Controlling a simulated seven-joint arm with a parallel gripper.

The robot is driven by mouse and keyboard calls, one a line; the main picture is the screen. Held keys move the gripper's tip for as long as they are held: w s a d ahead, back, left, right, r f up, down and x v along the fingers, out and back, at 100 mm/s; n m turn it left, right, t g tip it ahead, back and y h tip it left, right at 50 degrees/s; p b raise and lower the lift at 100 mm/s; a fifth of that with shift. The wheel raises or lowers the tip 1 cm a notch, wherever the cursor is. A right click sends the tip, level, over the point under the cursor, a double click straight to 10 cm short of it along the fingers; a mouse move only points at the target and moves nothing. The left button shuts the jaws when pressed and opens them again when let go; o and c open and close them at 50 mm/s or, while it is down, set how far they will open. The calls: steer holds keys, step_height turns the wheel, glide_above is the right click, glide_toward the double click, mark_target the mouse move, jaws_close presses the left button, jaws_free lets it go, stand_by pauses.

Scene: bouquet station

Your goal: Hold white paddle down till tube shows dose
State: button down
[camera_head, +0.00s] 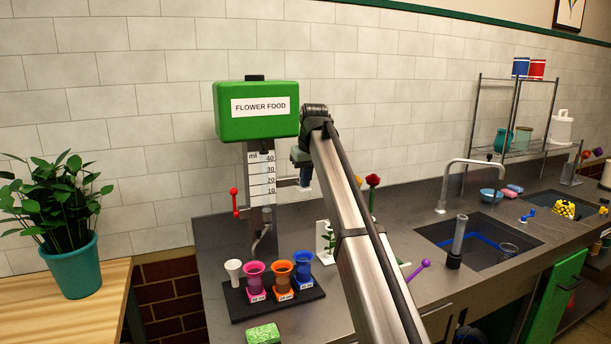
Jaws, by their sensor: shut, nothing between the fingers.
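The green flower food dispenser (257,112) stands against the tiled wall. Below it is the measuring tube (262,172), upright, with an ml scale marked 10 to 40. The tube looks pale, and I cannot make out a liquid level. A small pale strip, probably the white paddle (287,180), sticks out to the right of the tube, partly hidden by my gripper. My gripper (305,182) is shut and empty, pointing down beside the tube's right side. I cannot tell whether it touches the paddle. My arm hides what lies behind it.
A red-knobbed lever (234,202) is left of the tube, and a grey spout (263,230) is below. A black tray (275,301) holds a white cup (233,272) and pink, orange and blue cups. A green sponge (263,335) lies in front. A sink (490,232) is to the right.

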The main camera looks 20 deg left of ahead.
steer(key=shift+s+d+f+t+y, duration=0.2)
steer(key=shift+f+t+y, duration=0.55)
steer(key=shift+f, duration=0.25)
steer(key=shift+s+d+f+t+y, duration=0.15)
steer(key=shift+f+t+y, duration=0.6)
steer(key=shift+f, duration=0.25)
steer(key=shift+s+f, duration=0.1)
stand_by(3.2)
steer(key=shift+r, duration=0.2)
glide_toward(306, 191)
steer(key=shift+v, duration=2.05)
